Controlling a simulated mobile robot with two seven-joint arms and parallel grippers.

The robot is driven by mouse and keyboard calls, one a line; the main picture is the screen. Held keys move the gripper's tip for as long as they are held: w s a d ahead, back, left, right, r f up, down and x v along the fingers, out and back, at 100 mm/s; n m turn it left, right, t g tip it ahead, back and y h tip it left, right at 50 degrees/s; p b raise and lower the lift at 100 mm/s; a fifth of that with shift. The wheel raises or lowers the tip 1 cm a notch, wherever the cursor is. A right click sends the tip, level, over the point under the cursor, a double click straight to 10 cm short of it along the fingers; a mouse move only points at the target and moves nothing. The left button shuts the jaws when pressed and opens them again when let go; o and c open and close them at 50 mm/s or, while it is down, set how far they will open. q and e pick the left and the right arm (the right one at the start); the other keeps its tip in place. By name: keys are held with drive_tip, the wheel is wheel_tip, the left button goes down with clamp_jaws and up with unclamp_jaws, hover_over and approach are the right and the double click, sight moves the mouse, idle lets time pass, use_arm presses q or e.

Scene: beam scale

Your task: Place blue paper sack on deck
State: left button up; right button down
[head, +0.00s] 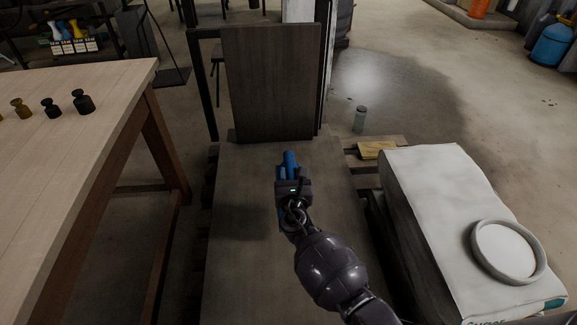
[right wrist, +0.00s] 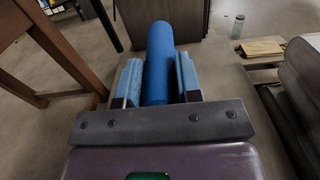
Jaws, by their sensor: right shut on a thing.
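My right gripper (head: 288,170) is over the grey-brown deck (head: 235,265) of the beam scale, in the middle of the head view. It is shut on a smooth blue, roll-shaped thing, the blue paper sack (head: 290,157). In the right wrist view the blue paper sack (right wrist: 159,60) stands out between the two pale blue fingers of the right gripper (right wrist: 158,80), pointing away toward the upright panel. Its lower part is hidden, and I cannot tell whether it touches the deck. My left gripper is not in view.
A dark upright panel (head: 270,85) stands at the deck's far end. A wooden table (head: 70,170) with several small weights (head: 83,102) is on the left. A large white sack (head: 430,180) bearing a round dish (head: 475,252) is close on the right. The deck around the gripper is bare.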

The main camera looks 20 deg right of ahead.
use_arm(q)
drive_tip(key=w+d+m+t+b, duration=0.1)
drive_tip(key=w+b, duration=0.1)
drive_tip(key=b, duration=0.3)
use_arm(e)
wheel_tip(320, 180, down, 10)
drive_tip(key=shift+w, duration=0.2)
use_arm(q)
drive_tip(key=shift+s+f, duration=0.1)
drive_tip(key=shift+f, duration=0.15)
use_arm(e)
drive_tip(key=shift+f, duration=0.3)
